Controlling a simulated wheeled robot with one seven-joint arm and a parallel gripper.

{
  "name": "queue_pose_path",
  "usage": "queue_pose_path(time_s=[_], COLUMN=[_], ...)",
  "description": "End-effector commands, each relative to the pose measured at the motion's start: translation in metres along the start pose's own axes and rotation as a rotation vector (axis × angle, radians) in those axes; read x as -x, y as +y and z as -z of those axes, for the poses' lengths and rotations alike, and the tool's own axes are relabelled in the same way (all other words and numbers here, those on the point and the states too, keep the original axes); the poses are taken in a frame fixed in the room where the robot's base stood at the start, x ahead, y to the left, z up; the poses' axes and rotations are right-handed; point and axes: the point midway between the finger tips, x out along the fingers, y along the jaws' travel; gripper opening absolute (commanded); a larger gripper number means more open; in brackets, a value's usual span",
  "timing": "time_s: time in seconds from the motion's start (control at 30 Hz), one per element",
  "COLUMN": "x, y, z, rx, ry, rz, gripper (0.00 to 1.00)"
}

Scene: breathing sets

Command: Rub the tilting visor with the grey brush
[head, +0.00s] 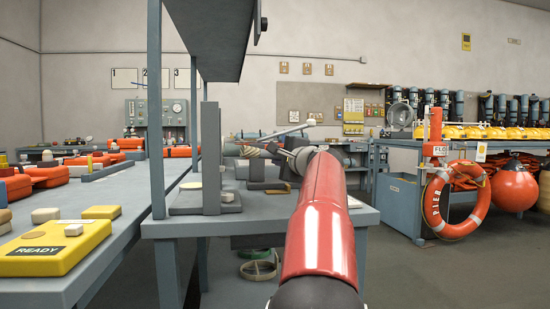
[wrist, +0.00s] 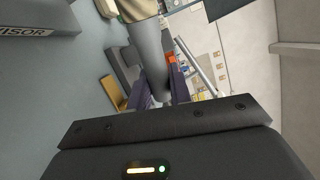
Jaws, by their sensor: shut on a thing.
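My gripper (wrist: 163,84) is shut on the grey brush (wrist: 151,50), whose thick grey handle runs up between the fingers. Its tan bristle end (wrist: 136,8) is cut off by the top edge of the wrist view. In the head view, the tan bristles (head: 251,153) show left of my gripper (head: 271,153), above the grey bench. A grey block lettered VISOR (wrist: 28,22) shows at the upper left of the wrist view, apart from the brush. In the head view, a grey stand with an upright panel (head: 211,150) is left of the brush; I cannot tell the visor's tilt.
A grey bench (head: 180,228) is under the gripper, with a post and overhead shelf (head: 215,35) at its left. A yellow READY case (head: 50,248) lies on the left table. A metal rod (head: 270,134) rises near my gripper.

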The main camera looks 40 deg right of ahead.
Motion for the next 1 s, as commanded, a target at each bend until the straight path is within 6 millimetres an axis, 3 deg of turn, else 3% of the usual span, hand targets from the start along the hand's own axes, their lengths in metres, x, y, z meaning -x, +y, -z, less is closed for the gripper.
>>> queue_pose_path(time_s=[0.27,0.57,1.0], x=[0.001,0.009,0.009], y=[-0.001,-0.005,-0.005], z=[0.004,0.027,0.028], rx=[-0.001,-0.001,-0.001], ry=[0.001,0.002,0.0], rz=[0.001,0.0,0.001], gripper=[0.0,0.0,0.0])
